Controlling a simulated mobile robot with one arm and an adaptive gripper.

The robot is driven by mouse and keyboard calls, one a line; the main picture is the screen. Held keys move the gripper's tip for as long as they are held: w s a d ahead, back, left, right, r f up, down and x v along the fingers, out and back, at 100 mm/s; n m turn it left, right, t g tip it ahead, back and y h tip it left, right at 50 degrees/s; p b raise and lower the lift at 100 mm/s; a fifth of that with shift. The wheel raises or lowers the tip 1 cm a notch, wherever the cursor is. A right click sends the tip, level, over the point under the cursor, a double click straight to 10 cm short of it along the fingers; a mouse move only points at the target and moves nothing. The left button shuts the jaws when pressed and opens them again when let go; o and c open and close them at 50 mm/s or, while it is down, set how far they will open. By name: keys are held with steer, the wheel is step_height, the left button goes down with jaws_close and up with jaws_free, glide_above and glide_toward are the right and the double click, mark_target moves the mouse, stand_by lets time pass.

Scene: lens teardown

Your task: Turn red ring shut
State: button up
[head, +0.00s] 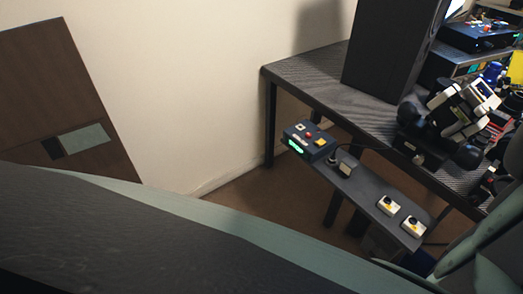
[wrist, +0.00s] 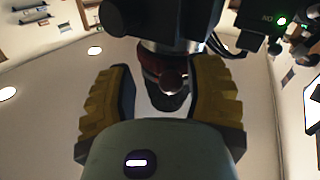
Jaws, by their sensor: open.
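In the wrist view my gripper (wrist: 160,90) is open, with one yellow-and-black finger on each side. Between the fingers and beyond them is a dark cylindrical part with a dull red band (wrist: 150,64), which looks like the red ring. A rounded brownish-red knob (wrist: 172,82) sticks out in front of it. The fingers stand apart on either side; I cannot tell whether either touches the ring. The ring's far side is hidden, and its turn position cannot be read. I cannot make out the ring or my gripper's fingers in the head view.
A dark table (head: 310,75) carries a tall black box (head: 385,45) and a black-and-white device (head: 465,105). A low shelf (head: 365,190) holds a control box (head: 308,140) and two white button boxes.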

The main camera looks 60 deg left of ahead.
jaws_close()
stand_by(0.3)
steer(key=shift+d+r+h+p, duration=0.1)
steer(key=shift+h+p, duration=0.2)
steer(key=shift+p, duration=0.2)
steer(key=shift+r+m+p, duration=0.1)
steer(key=shift+m+p, duration=0.2)
steer(key=shift+p, duration=0.05)
steer(key=shift+w+a+m+g+h+p, duration=0.2)
steer(key=shift+a+m+g+h+p, duration=0.2)
steer(key=shift+m+g+h+p, duration=0.55)
steer(key=shift+h+p, duration=0.25)
steer(key=shift+p, duration=0.1)
steer(key=shift+c, duration=0.5)
jaws_free()
steer(key=shift+a+f, duration=0.15)
steer(key=shift+f, duration=0.05)
steer(key=shift+s+a, duration=0.1)
steer(key=shift+s, duration=0.05)
steer(key=v, duration=1.1)
steer(key=shift+s+a, duration=0.25)
steer(key=shift+s, duration=0.05)
